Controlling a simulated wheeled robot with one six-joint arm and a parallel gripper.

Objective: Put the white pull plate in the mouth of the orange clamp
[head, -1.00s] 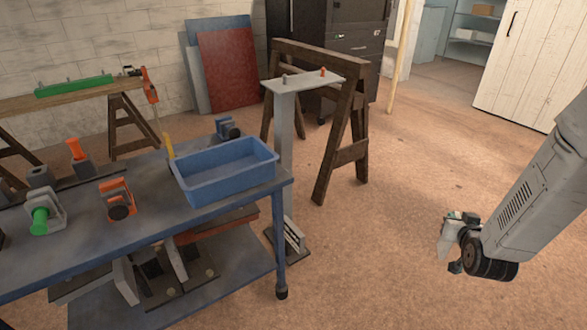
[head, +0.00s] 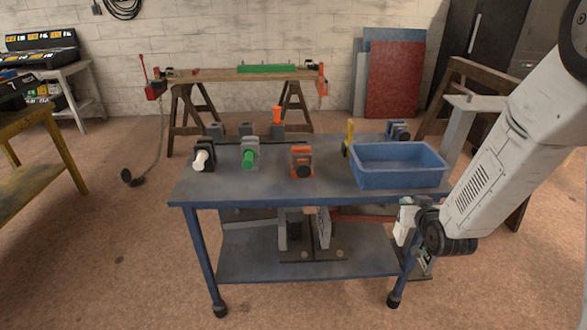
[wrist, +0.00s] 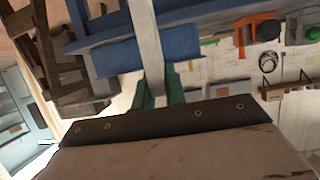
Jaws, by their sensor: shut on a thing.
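The orange clamp (head: 301,155) stands on the blue bench top near its front edge, with a dark round knob towards me. It also shows in the wrist view (wrist: 262,22), at the upper right. My gripper (head: 413,224) is at the right, below and in front of the blue tray, well apart from the clamp. It is shut on a white piece, seemingly the pull plate (head: 403,222), which is small and partly hidden by my wrist. In the wrist view a pale bar runs up from between green pieces; I cannot tell whether it is the plate or the stand's post.
The blue bench (head: 300,194) holds a green clamp (head: 250,152), a black clamp with a white knob (head: 203,156) and a blue tray (head: 398,178). A grey stand (head: 475,103) and a brown sawhorse are close behind my arm. Floor left of the bench is open.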

